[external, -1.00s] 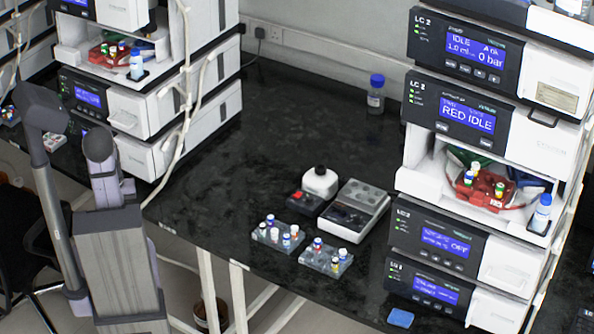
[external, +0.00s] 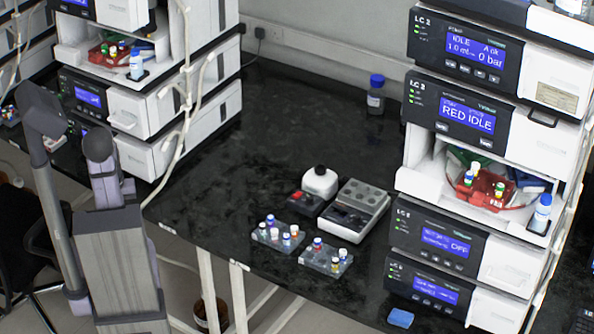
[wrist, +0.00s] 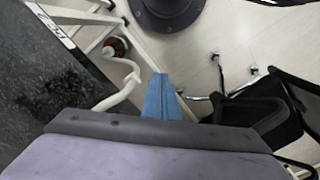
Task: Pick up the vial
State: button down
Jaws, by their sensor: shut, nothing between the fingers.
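Several small vials with coloured caps stand in two clear racks on the dark bench in the external view. The left rack (external: 277,241) holds several vials, with red, blue and white caps (external: 270,219). I cannot tell which vial is meant. In the wrist view my gripper (wrist: 163,98) shows as blue fingers, shut and empty, pointing towards the floor beyond the bench edge. No vial shows in the wrist view. My arm stands at the left, well away from the racks.
LC stacks flank the bench; the right one holds a red tray (external: 483,193) with vials. A blue-capped bottle (external: 375,95) stands farther back. The bench's left and middle are clear.

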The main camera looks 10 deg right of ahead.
jog(key=c, duration=1.9)
grip_release()
